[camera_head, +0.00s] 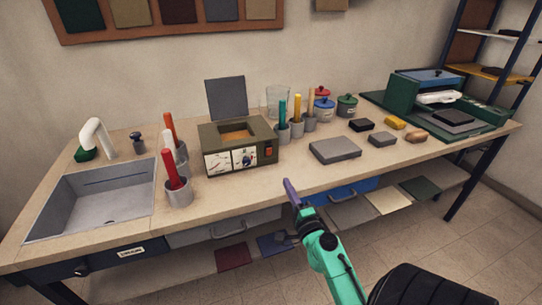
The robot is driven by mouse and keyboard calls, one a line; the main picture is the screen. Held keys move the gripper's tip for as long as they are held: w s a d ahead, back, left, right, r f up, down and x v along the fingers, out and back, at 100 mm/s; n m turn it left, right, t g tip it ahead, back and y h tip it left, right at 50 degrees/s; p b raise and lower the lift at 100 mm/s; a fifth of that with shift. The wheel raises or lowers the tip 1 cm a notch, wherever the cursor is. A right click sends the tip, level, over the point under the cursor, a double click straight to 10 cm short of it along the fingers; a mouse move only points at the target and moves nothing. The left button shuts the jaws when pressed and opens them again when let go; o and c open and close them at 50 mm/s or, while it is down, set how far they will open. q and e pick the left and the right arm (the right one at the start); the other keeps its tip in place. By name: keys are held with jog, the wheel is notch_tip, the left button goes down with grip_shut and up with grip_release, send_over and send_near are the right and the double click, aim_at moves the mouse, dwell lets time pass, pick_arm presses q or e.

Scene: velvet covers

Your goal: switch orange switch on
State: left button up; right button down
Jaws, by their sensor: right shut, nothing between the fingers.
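Whether the switch is on or off is too small to tell. My right gripper (291,190), purple at the tip on a teal arm, is shut and empty. It is in front of the bench edge, below and to the right of the switch, apart from it. My left gripper is out of view.
A sink (95,198) and a cup with a red-handled tool (178,190) are left of the device. Cups with coloured handles (297,128) stand close on its right. A grey block (335,150) lies further right. The bench front between device and block is clear.

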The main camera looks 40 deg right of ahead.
jog(key=p, duration=0.3)
send_near(270, 150)
jog(key=shift+w+r, duration=0.25)
jog(key=x, duration=0.6)
jog(key=shift+w+d+f, duration=0.1)
jog(key=shift+w+f, duration=0.05)
jog(key=shift+w, duration=0.1)
jog(key=shift+s, duration=0.1)
